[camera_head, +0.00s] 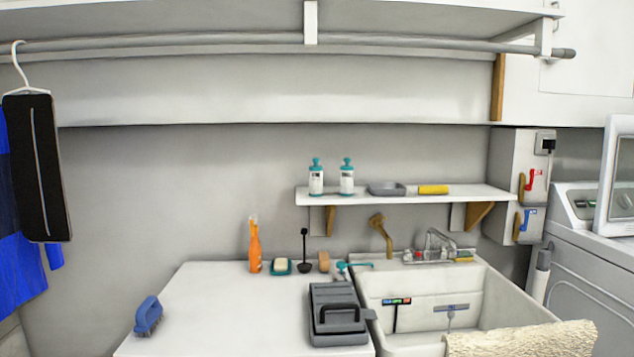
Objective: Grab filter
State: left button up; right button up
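A dark grey, boxy piece with a black loop handle (338,310) lies on the white countertop (225,300), close to the left edge of the sink. It looks like the filter, though I cannot be sure. Its ribbed top faces up and its handle is toward the front. Neither of my grippers shows in the head view, so nothing is seen touching it.
A blue brush (148,316) lies at the counter's left. An orange bottle (254,247), a soap dish (281,267) and a black ladle (305,255) stand behind. The sink (440,310) is right, with a beige towel (520,340) over its front. A wall shelf (400,197) hangs above.

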aim_at(315, 172)
jog(key=z, duration=0.55)
jog(key=k, duration=0.65)
jog(key=z, duration=0.35)
jog(key=i, duration=1.2)
jog(key=u, duration=0.75)
